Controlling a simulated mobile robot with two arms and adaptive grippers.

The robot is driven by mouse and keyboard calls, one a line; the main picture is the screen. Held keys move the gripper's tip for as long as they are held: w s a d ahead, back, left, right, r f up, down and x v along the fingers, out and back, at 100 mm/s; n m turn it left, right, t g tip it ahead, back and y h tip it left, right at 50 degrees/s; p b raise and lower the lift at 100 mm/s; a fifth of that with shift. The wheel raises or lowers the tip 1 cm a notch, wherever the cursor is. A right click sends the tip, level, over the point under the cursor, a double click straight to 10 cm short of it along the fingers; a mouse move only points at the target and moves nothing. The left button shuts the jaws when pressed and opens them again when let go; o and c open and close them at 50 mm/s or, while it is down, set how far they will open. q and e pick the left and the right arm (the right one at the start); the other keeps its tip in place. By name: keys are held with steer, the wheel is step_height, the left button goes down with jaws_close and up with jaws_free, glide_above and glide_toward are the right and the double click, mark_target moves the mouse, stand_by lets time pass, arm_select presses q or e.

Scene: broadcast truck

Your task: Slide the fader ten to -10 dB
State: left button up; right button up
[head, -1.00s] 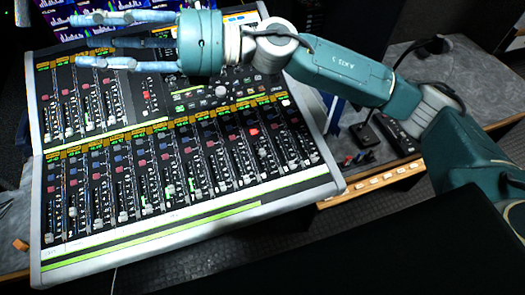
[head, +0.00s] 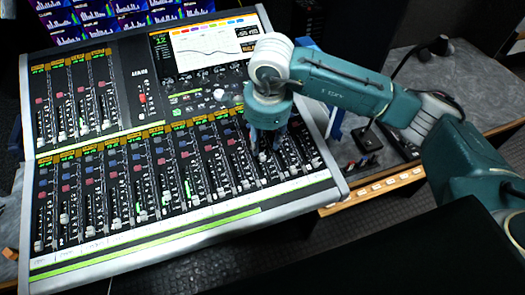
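The mixing console (head: 188,226) fills the left and middle of the head view, with one long lower row of faders and a shorter row at the upper left. My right gripper (head: 266,150) points down over the right part of the lower row. Its fingers are at or just above the strips there; contact cannot be told. The wrist and fingers hide part of the strips below, and the finger gap cannot be seen. Fader caps (head: 262,183) show just below the fingers. The channel numbers are too small to read, so fader ten cannot be singled out. My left gripper is not in view.
A lit screen (head: 205,42) sits at the console's top. Meter displays (head: 120,12) stand behind at the upper left. A desk (head: 425,60) with small dark devices (head: 367,138) lies right of the console. The console's left and middle faders are clear of my arm.

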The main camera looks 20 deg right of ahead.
mark_target(262, 156)
steer(key=f, duration=0.2)
steer(key=f+p, duration=0.1)
steer(key=f, duration=0.1)
steer(key=w+f, duration=0.1)
steer(key=f, duration=0.2)
steer(key=shift+f, duration=0.1)
